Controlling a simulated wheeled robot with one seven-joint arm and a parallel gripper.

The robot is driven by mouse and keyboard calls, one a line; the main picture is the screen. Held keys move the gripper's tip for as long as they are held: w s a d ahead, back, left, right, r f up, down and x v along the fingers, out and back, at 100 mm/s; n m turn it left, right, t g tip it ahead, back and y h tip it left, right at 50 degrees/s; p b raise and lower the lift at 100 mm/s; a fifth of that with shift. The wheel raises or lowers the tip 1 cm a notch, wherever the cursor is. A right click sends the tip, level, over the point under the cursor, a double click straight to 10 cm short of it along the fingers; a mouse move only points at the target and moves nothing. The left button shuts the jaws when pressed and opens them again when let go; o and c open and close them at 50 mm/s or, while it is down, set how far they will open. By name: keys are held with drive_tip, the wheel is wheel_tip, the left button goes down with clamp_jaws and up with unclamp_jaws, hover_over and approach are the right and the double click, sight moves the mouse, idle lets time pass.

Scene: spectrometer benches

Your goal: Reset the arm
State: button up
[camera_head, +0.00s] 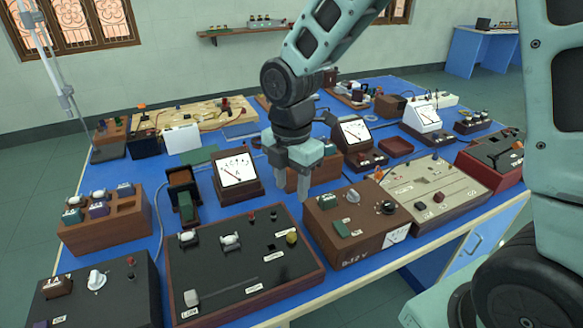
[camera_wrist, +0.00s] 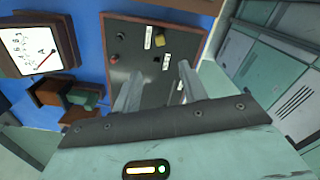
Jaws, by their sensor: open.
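My gripper (camera_head: 304,188) hangs from my raised arm above the middle of the blue bench (camera_head: 150,180) in the head view. Its two fingers are apart and nothing is between them. In the wrist view my gripper (camera_wrist: 158,82) shows the same open fingers, pointing toward a black panel box (camera_wrist: 135,60) with a wooden frame. In the head view that black panel box (camera_head: 225,290) lies at the front left of the gripper. A brown box marked 0-12 V (camera_head: 345,245) stands just right of and below the fingers.
An analog meter (camera_head: 237,172) stands left of the gripper, and another meter (camera_head: 355,132) stands behind it to the right. A wooden block with weights (camera_head: 105,225) is at the left. The bench is crowded, with small bare blue patches.

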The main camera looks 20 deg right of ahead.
drive_tip(key=shift+r, duration=1.65)
